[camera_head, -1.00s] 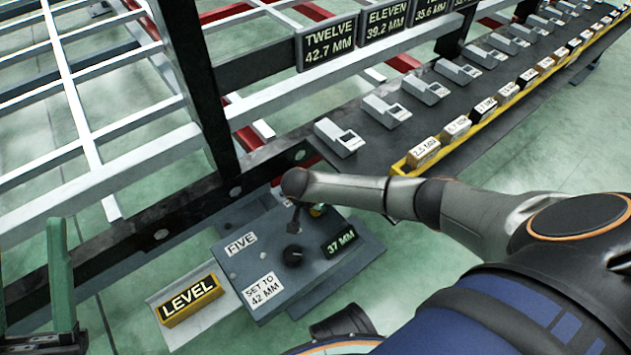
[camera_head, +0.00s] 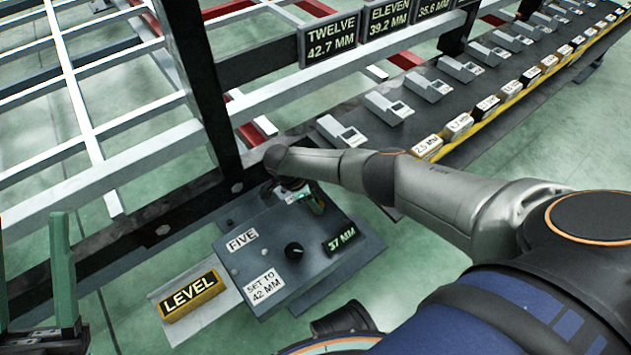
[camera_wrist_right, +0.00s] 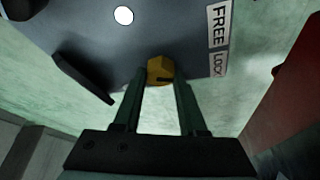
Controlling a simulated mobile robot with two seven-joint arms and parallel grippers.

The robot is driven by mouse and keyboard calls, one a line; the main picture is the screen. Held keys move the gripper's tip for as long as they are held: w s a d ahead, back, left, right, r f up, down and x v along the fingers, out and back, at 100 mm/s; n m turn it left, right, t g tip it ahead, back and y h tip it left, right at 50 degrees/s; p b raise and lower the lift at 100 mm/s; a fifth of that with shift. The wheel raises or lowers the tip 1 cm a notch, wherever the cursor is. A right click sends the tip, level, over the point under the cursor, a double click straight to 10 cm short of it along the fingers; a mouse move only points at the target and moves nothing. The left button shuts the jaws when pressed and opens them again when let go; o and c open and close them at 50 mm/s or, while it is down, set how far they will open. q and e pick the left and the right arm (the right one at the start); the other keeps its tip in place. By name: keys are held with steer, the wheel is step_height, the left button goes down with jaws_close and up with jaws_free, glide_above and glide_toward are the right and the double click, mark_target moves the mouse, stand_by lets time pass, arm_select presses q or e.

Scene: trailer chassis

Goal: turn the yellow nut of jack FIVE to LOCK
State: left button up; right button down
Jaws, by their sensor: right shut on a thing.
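The jack FIVE box (camera_head: 233,262) is dark grey-blue, with a black knob (camera_head: 294,250), a "37 MM" display (camera_head: 341,238) and a "SET TO 42 MM" label (camera_head: 265,286). In the right wrist view the yellow nut (camera_wrist_right: 159,68) is between the green fingertips of my right gripper (camera_wrist_right: 161,84), which is shut on it. A dark mark shows on the nut's near side. FREE (camera_wrist_right: 218,25) and LOCK (camera_wrist_right: 219,65) labels are to its right. In the head view my right gripper (camera_head: 306,199) is at the box's far side, and the nut is hidden. My left gripper (camera_head: 34,275) stands open and empty at the left edge.
A yellow LEVEL block (camera_head: 191,295) lies on a pale plate beside the box. The dark chassis rail (camera_head: 150,235) and an upright post (camera_head: 205,90) stand close behind.

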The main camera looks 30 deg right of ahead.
steer(key=shift+m, duration=0.6)
steer(key=shift+d+g, duration=0.1)
steer(key=shift+g, duration=0.2)
steer(key=shift+c, duration=2.3)
jaws_free()
steer(key=p+v, duration=0.3)
steer(key=v, duration=0.4)
steer(key=shift+r+p, duration=0.25)
steer(key=shift+p, duration=0.1)
steer(key=shift+w, duration=0.1)
